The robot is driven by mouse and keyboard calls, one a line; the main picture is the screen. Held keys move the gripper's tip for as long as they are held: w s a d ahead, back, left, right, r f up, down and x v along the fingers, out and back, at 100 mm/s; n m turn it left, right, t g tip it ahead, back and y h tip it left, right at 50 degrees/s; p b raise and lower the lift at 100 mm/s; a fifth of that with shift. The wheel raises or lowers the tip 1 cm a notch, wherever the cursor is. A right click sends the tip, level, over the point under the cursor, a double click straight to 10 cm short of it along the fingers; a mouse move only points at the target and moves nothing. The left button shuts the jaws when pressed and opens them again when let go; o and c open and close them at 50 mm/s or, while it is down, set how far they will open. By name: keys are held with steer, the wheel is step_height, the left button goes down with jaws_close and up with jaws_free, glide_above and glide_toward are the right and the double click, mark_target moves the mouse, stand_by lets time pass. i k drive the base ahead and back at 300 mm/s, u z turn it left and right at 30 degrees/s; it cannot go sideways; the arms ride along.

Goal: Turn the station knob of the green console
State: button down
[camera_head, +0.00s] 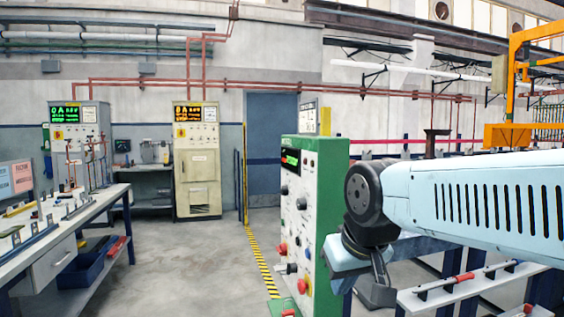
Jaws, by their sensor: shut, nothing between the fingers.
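The green console (328,185) stands just right of the middle, with its white front panel (291,215) turned to the left and seen at a steep angle. The panel carries a small green-lit display (290,158), several dark knobs, and red buttons low down. One dark knob (301,203) sits about halfway down. I cannot tell which knob is the station knob, as the labels are too small to read. My light-blue arm reaches in from the right and bends down beside the console's right side. My gripper's fingers cannot be made out.
A workbench (97,203) with tools stands at the left. Two cabinets with lit displays (78,150) (197,160) stand at the back wall. The floor (190,270) left of the console is clear, with a yellow-black stripe (260,262) along it. A low rack (462,285) lies at the lower right.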

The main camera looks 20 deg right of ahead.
mark_target(284, 192)
steer(key=u, duration=0.15)
steer(key=i, duration=0.15)
steer(key=z, duration=2.45)
steer(key=k, duration=0.3)
steer(key=u, duration=0.7)
steer(key=k, duration=0.95)
steer(key=u, duration=1.55)
steer(key=i, duration=1.75)
steer(key=z, duration=0.95)
